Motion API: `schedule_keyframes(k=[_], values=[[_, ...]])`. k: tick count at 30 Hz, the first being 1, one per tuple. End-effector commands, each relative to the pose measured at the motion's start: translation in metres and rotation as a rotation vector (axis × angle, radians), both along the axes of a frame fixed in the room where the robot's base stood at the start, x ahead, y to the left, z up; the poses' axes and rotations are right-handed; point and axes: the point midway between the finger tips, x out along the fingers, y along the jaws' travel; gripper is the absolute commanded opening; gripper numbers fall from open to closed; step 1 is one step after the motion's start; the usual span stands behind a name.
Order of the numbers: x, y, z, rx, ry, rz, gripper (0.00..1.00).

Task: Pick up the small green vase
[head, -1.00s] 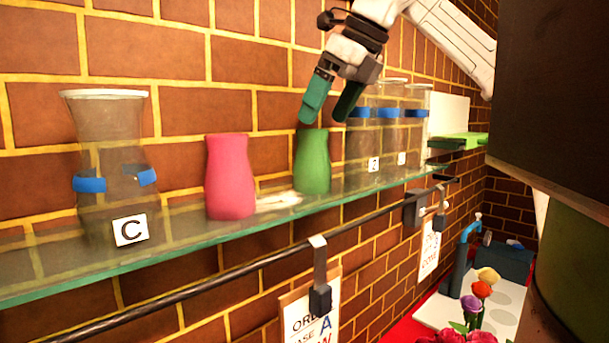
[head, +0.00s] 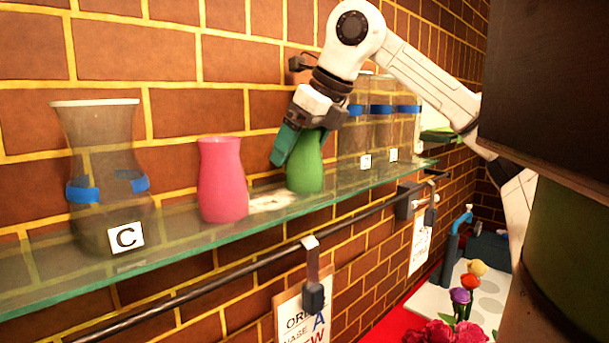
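The small green vase (head: 306,172) stands upright on the glass shelf, right of the pink vase. My gripper (head: 303,146) is down at its upper part, tilted. One teal finger (head: 286,146) shows along the vase's left side, its tip beside the body. The other finger is mostly hidden by the vase and the gripper body. The fingers look spread around the vase's neck, and I see no clear grip on it. The vase's rim is largely covered by the gripper.
The pink vase (head: 222,180) stands close on the left, and a clear vase labelled C (head: 100,165) farther left. Clear vases with blue bands (head: 382,110) stand close on the right. The glass shelf (head: 160,254) runs along the brick wall, with a rail (head: 240,268) below.

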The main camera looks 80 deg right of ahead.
Motion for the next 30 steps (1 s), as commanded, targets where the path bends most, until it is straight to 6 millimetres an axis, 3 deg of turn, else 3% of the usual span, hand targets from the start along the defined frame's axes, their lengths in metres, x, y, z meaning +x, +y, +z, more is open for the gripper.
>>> schedule_keyframes(k=[2,27,30], values=[[-0.0001,-0.0001,0.0002,0.000,0.000,0.000,0.87],[-0.0005,0.0001,0.0000,0.001,0.002,0.000,0.06],[-0.0005,0.0001,-0.0002,0.001,0.002,0.000,0.00]])
